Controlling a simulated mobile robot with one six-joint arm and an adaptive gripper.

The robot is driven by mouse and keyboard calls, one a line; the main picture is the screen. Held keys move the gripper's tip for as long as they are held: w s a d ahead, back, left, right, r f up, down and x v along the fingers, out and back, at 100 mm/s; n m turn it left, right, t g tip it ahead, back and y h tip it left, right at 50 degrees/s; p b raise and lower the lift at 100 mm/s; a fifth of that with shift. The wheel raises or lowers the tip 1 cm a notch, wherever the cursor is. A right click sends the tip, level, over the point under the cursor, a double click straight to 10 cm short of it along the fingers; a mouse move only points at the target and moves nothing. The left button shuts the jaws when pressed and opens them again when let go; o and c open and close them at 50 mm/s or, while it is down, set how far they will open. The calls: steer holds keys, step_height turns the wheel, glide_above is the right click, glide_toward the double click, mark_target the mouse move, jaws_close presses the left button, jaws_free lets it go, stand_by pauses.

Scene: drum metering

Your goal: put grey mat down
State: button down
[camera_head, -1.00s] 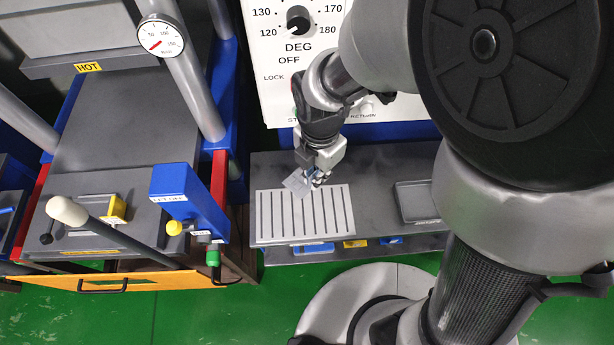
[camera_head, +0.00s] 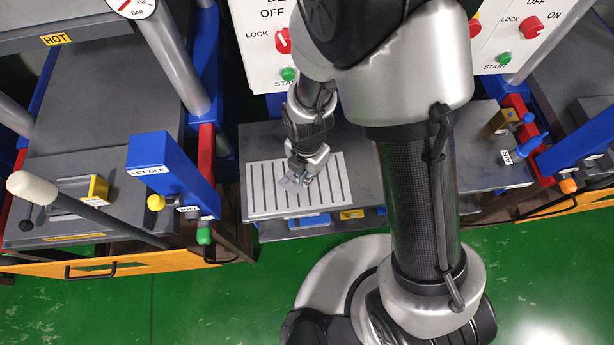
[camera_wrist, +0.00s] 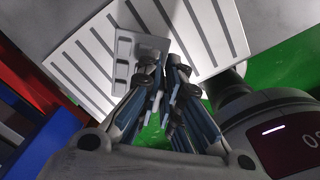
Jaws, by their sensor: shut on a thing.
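The grey mat, a small flat light-grey piece (camera_head: 289,184), is held at the tips of my gripper (camera_head: 300,177). In the wrist view the mat (camera_wrist: 133,52) shows square cut-outs along one side. My gripper (camera_wrist: 166,82) is shut on its near edge. The mat is over the pale slatted rack (camera_head: 268,207), near the rack's middle in the head view. The rack (camera_wrist: 75,75) also fills much of the upper wrist view. I cannot tell whether the mat touches the rack. My fingers hide part of the mat.
The rack lies on a dark grey bench (camera_head: 355,185). A blue lever housing marked LET OFF (camera_head: 165,170) and a white-knobbed lever (camera_head: 32,188) stand left. A white control panel (camera_head: 262,60) is behind. Blue and yellow items (camera_head: 350,214) sit under the bench's front edge.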

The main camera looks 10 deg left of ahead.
steer(key=shift+f+b, duration=0.4)
steer(key=shift+f, duration=1.3)
steer(key=shift+f, duration=0.25)
steer(key=c, duration=1.8)
jaws_free()
steer(key=shift+r, duration=0.15)
step_height(320, 180, up, 12)
steer(key=p, duration=0.4)
steer(key=shift+r, duration=0.1)
